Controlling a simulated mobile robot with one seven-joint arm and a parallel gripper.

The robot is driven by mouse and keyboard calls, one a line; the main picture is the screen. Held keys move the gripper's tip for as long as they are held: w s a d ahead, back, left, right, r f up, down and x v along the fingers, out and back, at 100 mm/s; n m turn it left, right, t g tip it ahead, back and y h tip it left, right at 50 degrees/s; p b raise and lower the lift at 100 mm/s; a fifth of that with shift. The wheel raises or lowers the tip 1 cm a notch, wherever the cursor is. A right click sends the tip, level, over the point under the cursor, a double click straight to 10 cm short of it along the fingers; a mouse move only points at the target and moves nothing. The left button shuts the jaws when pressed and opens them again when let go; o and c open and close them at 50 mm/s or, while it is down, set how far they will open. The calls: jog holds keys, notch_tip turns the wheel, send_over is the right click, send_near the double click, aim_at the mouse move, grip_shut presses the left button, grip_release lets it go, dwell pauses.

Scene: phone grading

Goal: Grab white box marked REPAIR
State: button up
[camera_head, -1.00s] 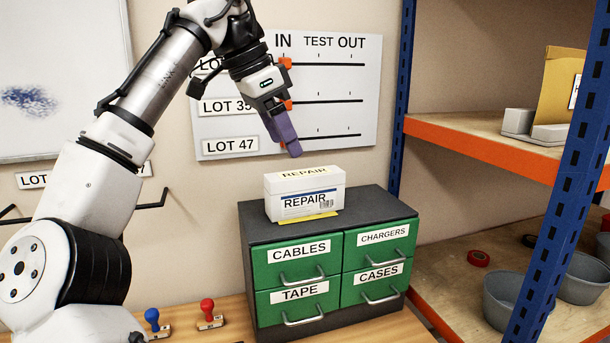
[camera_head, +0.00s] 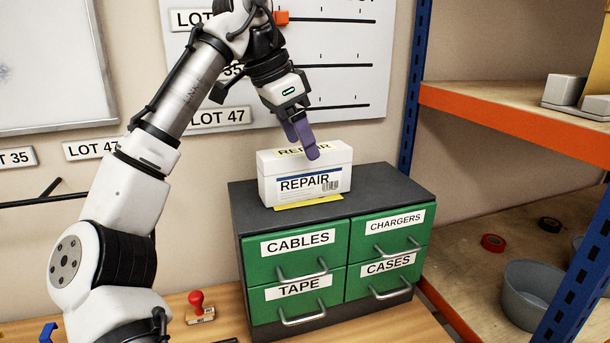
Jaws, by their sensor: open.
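The white box marked REPAIR (camera_head: 306,190) stands upright on top of the dark cabinet with green drawers (camera_head: 390,186). A yellow strip (camera_head: 309,201) shows under its front edge. My gripper (camera_head: 304,146), with purple fingers, points down at the box's top. One finger overlaps the box's front upper edge in the picture, and the other is partly hidden behind it. The fingers are open and hold nothing. I cannot tell whether they touch the box.
Drawers below read CABLES, CHARGERS, TAPE and CASES. A blue and orange shelf (camera_head: 512,125) stands at the right with a grey bin (camera_head: 530,296). A wall board (camera_head: 350,90) is behind my gripper. A red stamp (camera_head: 199,306) sits on the wooden table.

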aim_at(305, 172)
jog(key=shift+p+x, duration=0.3)
jog(key=shift+x, duration=2.45)
jog(key=shift+w, duration=0.1)
jog(key=shift+c, duration=0.4)
jog(key=c, duration=1.2)
jog(key=shift+r, duration=0.1)
